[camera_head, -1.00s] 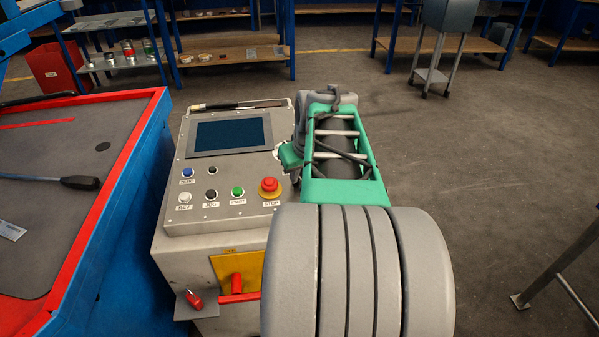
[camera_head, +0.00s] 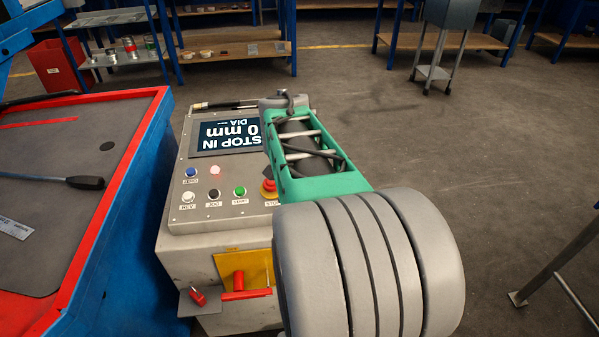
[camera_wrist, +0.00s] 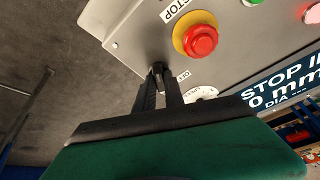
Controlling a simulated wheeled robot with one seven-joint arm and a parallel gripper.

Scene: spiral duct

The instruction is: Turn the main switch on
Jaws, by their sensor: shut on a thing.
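My gripper (camera_wrist: 160,80) is shut on the knob in the wrist view. A pink-white lamp (camera_head: 215,168) glows on the panel.
The red stop button (camera_head: 269,186) sits close to my arm; it is near the gripper in the wrist view (camera_wrist: 200,40). Several other buttons line the panel. A red lever (camera_head: 240,288) is below.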

